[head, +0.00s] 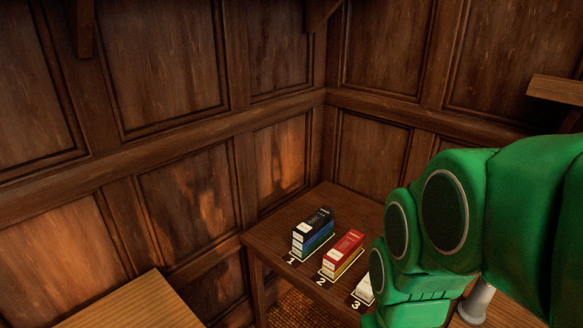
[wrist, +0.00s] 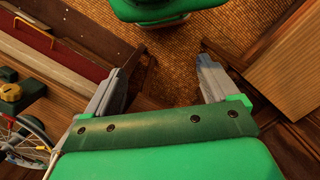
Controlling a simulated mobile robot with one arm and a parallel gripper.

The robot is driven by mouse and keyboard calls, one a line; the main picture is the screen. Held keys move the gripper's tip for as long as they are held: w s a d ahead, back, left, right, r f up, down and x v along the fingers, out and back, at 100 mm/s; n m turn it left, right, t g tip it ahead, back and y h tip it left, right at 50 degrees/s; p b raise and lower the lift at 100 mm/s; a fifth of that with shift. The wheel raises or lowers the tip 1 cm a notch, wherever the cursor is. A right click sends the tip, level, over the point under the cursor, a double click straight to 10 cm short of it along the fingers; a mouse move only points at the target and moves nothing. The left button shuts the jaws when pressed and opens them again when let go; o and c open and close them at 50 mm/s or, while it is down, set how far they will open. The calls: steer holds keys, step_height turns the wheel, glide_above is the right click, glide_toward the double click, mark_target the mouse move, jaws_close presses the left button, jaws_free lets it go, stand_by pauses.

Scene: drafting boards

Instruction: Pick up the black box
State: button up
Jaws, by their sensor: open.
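The black box (head: 319,219) appears as the dark top box of a stack at the spot marked 1 on a small wooden table (head: 373,211). Blue and green layers show beneath it. In the wrist view my gripper (wrist: 162,66) is open, its two grey fingers wide apart with nothing between them. It points at the floor, and no box shows in that view. In the head view my green arm fills the right side, and my gripper's fingers do not show there.
A red box (head: 344,243) lies above a yellow one at spot 2. A white box (head: 363,289) at spot 3 is partly hidden by my arm. Panelled walls close in behind the table. A wooden surface (head: 130,304) stands lower left, and a shelf (head: 556,90) juts out at right.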

steer(key=shift+w, duration=0.1)
steer(key=w+r+m, duration=0.1)
steer(key=w+r, duration=0.1)
steer(key=w, duration=0.8)
steer(key=w+r+m, duration=0.1)
steer(key=w+r, duration=0.1)
steer(key=w, duration=0.8)
steer(key=m+t, duration=0.2)
steer(key=m, duration=0.5)
glide_above(314, 219)
steer(key=s, duration=0.1)
steer(key=f, duration=2.1)
steer(key=shift+a, duration=0.25)
steer(key=shift+w+f, duration=0.25)
steer(key=shift+f, duration=0.45)
steer(key=shift+w+d+f, duration=0.1)
steer(key=shift+d+f, duration=0.05)
steer(key=shift+f, duration=1.7)
steer(key=shift+d+f, duration=0.15)
steer(key=shift+f, duration=1.65)
steer(key=c, duration=1.2)
